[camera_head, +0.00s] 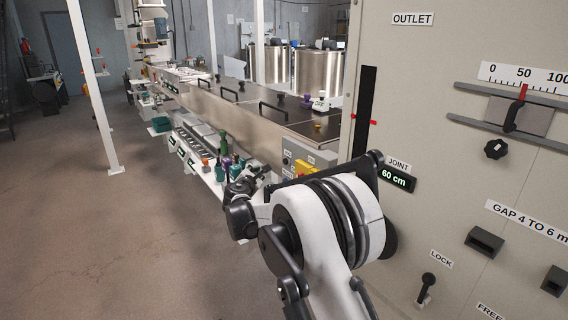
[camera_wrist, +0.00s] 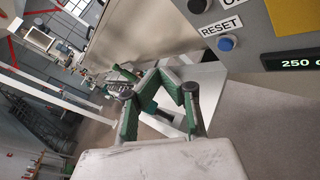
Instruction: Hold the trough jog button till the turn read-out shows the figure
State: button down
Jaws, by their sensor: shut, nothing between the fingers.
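The control panel (camera_wrist: 255,45) is at the upper right of the wrist view. A lit green read-out (camera_wrist: 297,61) shows 250, with the rest cut off at the frame's edge. No jog label is readable. My gripper (camera_wrist: 168,78) has green-padded fingers, is shut and empty, and shows below and left of the panel, apart from the buttons. In the head view my arm partly hides the grey panel (camera_head: 288,158) and its yellow block (camera_head: 305,168).
The long trough (camera_head: 240,108) with dark lids runs to the back left. A low white shelf (camera_head: 200,172) with several bottles and fittings stands beside it. A tall cabinet (camera_head: 455,190) with a 60 cm JOINT read-out (camera_head: 396,178) is close on the right. The left floor is mostly clear.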

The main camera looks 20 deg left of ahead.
aim_at(286, 161)
jog(key=w+d, duration=0.5)
jog(key=w, duration=0.2)
jog(key=shift+d+p, duration=0.15)
jog(key=shift+p, duration=0.15)
jog(key=shift+w, duration=0.15)
dwell(1.5)
jog(key=shift+w+d+b, duration=0.25)
jog(key=shift+b, duration=0.05)
jog(key=shift+w+d, duration=0.3)
jog(key=shift+w, duration=0.05)
dwell(1.4)
jog(key=shift+s+a, duration=0.1)
jog(key=shift+s+a+b, duration=0.4)
jog(key=shift+s+a, duration=0.05)
jog(key=shift+s, duration=0.15)
